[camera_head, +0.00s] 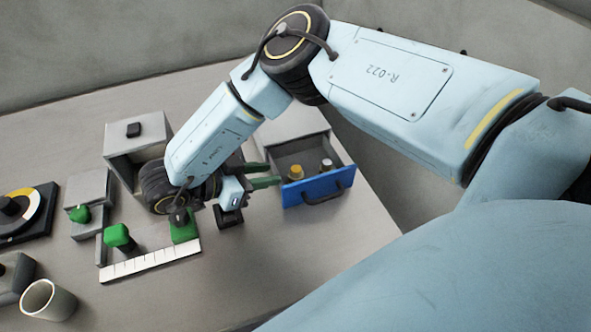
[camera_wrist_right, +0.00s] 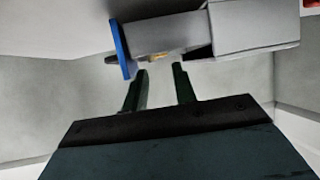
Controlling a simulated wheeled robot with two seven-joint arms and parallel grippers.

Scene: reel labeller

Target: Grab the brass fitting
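The brass fitting (camera_head: 296,172) stands in the open drawer, near its left side. A brass-coloured patch, probably the same fitting, also shows small in the right wrist view (camera_wrist_right: 158,57), beyond the fingers. My right gripper (camera_head: 274,174) is just left of the drawer, its dark green fingers pointing toward the fitting. The fingers are apart with nothing between them, as the right wrist view also shows (camera_wrist_right: 160,72). My left gripper is not in view.
The drawer has a blue front (camera_head: 318,187) with a dark handle. A second small grey and brass piece (camera_head: 327,166) stands in it. The table's front middle is clear.

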